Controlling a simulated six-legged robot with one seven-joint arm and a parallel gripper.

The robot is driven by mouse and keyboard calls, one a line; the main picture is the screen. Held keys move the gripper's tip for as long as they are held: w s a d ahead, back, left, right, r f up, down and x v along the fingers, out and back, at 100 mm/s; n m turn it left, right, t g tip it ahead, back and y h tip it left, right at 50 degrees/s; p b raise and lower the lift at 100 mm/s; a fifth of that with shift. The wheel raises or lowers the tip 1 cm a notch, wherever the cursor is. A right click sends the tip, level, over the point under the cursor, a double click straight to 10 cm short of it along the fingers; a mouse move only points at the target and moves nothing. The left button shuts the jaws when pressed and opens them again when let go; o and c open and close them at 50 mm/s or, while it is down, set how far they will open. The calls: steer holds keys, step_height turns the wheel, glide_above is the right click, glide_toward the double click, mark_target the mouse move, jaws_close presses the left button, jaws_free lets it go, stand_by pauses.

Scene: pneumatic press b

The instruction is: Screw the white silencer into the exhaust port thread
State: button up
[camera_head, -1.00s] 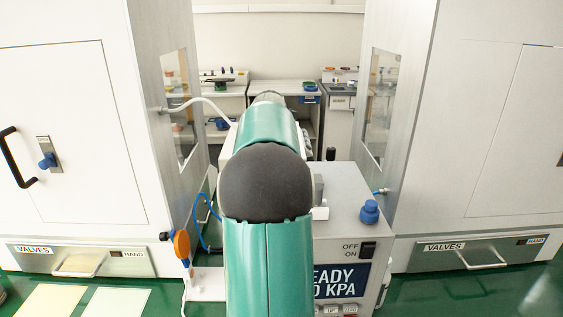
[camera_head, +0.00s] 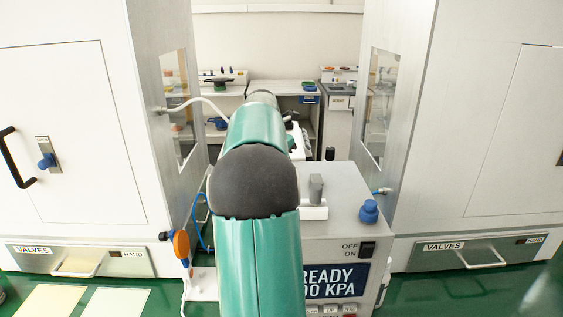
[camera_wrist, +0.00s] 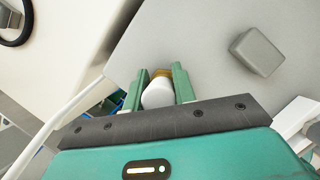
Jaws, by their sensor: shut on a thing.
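My gripper (camera_wrist: 158,86) shows at the middle of the wrist view, with two green fingers shut on the white silencer (camera_wrist: 158,94). The silencer is a short white rounded piece with a brass-coloured end (camera_wrist: 161,73) pointing away from my wrist. It is held near the edge of the grey press housing (camera_wrist: 200,50). The exhaust port thread cannot be made out in either view. In the head view my arm hides the gripper and the silencer.
The grey press (camera_head: 335,205) has a blue knob (camera_head: 369,211), a grey block (camera_head: 316,188) on its top and a switch (camera_head: 367,249). White cabinets stand left (camera_head: 70,130) and right (camera_head: 480,130). An orange-handled part (camera_head: 181,246) and blue tubing are left of the press.

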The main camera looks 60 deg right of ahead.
steer(key=shift+a+m+g, duration=0.1)
steer(key=shift+m+g, duration=0.2)
steer(key=shift+m, duration=0.5)
steer(key=shift+f+m+y, duration=0.1)
steer(key=shift+m+y, duration=0.2)
steer(key=shift+m, duration=0.5)
steer(key=shift+g, duration=0.3)
steer(key=shift+m, duration=0.9)
